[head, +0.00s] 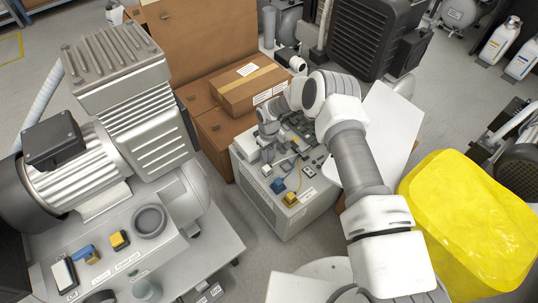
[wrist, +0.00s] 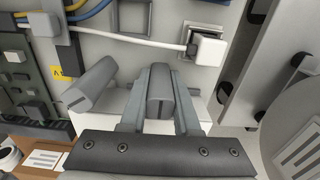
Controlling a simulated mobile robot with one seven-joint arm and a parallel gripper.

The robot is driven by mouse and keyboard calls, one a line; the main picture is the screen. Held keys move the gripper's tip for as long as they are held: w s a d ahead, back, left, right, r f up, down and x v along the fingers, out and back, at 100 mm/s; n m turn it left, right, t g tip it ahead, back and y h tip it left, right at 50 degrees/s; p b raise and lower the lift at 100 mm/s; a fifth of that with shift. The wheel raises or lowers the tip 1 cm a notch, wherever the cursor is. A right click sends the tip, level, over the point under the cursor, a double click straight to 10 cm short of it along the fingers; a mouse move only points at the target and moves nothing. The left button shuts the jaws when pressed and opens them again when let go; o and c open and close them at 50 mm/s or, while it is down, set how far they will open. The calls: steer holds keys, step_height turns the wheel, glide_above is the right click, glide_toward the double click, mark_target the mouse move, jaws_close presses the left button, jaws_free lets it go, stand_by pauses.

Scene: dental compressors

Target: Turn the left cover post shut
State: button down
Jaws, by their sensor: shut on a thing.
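In the wrist view, my gripper (wrist: 160,88) is shut on a grey slotted post (wrist: 160,104), with one finger on each side of it. The wrist view looks turned round from the head view, so this appears to be the left cover post. A second grey post (wrist: 92,86) stands apart on the picture's left and lies at a slant. In the head view, my gripper (head: 267,130) is at the far left edge of the open compressor cabinet (head: 283,213). The held post is too small to make out there.
A white plug (wrist: 208,50) with a white cable sits close to the held post. Blue and yellow wires cross the panel. Cardboard boxes (head: 250,90) stand behind the cabinet.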

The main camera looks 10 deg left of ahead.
steer(key=c, duration=0.9)
jaws_free()
step_height(320, 180, up, 18)
steer(key=p, duration=0.6)
steer(key=shift+f, duration=0.25)
